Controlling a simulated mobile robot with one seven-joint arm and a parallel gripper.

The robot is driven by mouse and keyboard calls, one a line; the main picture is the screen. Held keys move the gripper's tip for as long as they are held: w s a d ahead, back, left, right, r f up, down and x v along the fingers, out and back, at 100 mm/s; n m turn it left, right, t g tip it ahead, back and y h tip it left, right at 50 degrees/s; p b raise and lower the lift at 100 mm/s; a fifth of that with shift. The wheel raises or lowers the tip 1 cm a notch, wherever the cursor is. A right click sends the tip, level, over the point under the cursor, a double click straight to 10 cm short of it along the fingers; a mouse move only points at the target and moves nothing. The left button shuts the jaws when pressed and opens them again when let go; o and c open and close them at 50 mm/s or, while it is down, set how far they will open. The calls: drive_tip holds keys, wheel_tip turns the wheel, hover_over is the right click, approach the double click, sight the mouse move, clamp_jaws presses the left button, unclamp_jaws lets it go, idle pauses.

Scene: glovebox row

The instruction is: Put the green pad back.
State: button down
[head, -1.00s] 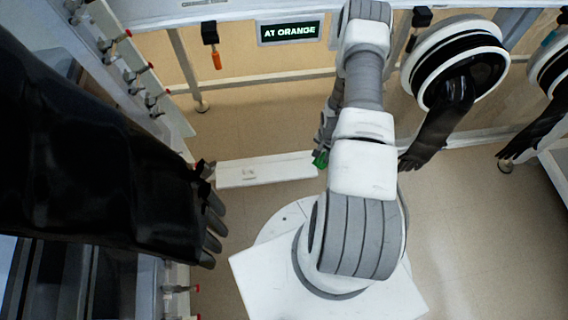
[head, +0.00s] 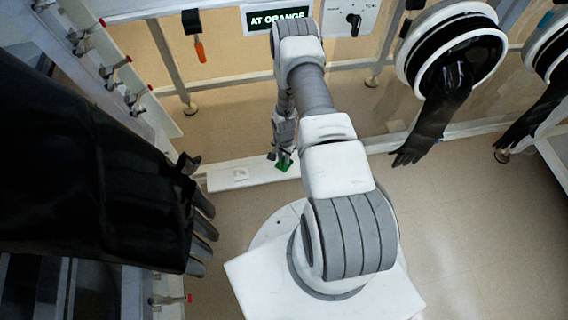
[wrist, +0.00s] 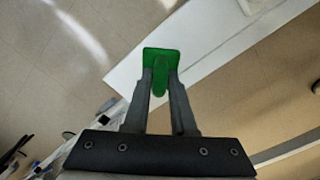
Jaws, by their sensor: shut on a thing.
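The green pad (head: 284,164) is held at the end of my arm, in front of a low white ledge (head: 222,180) in the head view. In the wrist view the green pad (wrist: 162,62) sits between the fingertips of my gripper (wrist: 160,84), which is shut on its narrow grip. The pad's flat part extends past the fingertips, over or near the white ledge (wrist: 190,50). I cannot tell whether the pad touches the ledge.
A black glove (head: 90,170) sticks out large at the left. Another glove (head: 438,115) hangs from a round port (head: 405,62) at right. A sign (head: 277,18) reads "AT ORANGE". An orange-handled tool (head: 200,50) hangs at the back.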

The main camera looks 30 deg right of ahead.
drive_tip(key=shift+f+b, duration=0.65)
drive_tip(key=shift+f, duration=1.05)
drive_tip(key=shift+f, duration=0.15)
drive_tip(key=c, duration=0.7)
unclamp_jaws()
drive_tip(key=shift+c, duration=0.2)
wheel_tip(320, 180, up, 12)
drive_tip(key=p, duration=0.4)
drive_tip(key=shift+p, duration=0.3)
drive_tip(key=shift+s, duration=0.15)
